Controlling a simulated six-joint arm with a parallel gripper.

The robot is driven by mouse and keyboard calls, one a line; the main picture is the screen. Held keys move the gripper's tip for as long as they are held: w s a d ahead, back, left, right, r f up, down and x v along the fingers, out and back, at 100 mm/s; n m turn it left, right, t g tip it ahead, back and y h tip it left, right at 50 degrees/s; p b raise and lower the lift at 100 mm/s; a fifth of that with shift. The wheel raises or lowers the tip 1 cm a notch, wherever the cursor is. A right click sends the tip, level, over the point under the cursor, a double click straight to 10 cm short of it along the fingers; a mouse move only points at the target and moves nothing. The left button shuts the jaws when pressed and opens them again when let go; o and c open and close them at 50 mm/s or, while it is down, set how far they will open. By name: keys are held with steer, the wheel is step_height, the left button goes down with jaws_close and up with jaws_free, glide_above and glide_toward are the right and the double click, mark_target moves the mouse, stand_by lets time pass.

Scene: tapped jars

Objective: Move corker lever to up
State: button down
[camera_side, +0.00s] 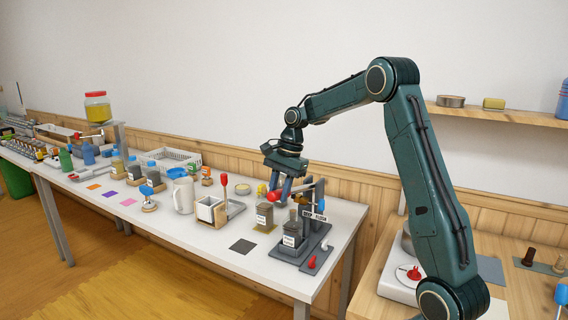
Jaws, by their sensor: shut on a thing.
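The corker (322,245) is a grey stand with an upright post near the right end of the white table. Its lever reaches left from the post and ends in a red knob (273,197). My gripper (286,192) points down at this lever from above and is shut on it, close to the red knob. The fingers hide part of the lever, so its exact angle is hard to tell. A dark jar with a white label (290,240) stands on the corker base under the lever.
Another labelled jar (264,217) stands just left of the corker. A small red knob (311,262) sits at the corker's front. The table's front strip is mostly clear.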

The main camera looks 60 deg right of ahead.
steer(key=shift+w+d+r+y, duration=0.1)
steer(key=shift+d+r+y, duration=0.05)
steer(key=shift+r, duration=0.35)
steer(key=shift+d+r+y, duration=0.15)
steer(key=shift+r, duration=0.35)
steer(key=c, duration=1.1)
jaws_free()
steer(key=shift+c, duration=0.2)
steer(key=v, duration=0.7)
steer(key=shift+d+r, duration=0.1)
steer(key=shift+r, duration=0.05)
